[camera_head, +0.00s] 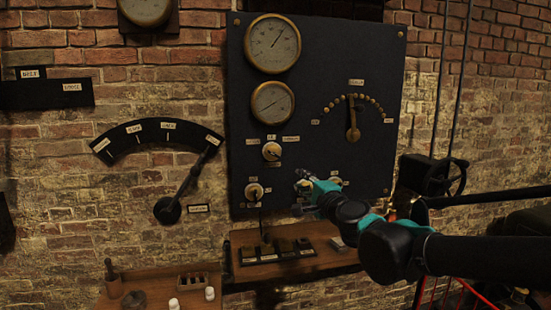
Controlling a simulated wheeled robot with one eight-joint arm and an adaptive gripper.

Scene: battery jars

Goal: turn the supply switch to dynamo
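A dark panel (330,75) on the brick wall carries several small rotary switches with tiny labels. One pale round switch (272,152) sits mid-panel, with labels around it. Another switch (254,192) is at the lower left of the panel. My gripper (303,180) reaches in from the right to the panel's lower middle, in front of or at a third switch that it partly hides. I cannot tell whether it touches that switch, or whether its fingers are open or shut. The labels are too small to read, so I cannot tell which switch is the supply switch.
Two brass gauges (272,43) and a dial arm (352,120) are higher on the panel. A large lever (188,185) on a labelled arc is at left. Wooden shelves (295,266) with small items are below. A black handwheel (457,177) is at right.

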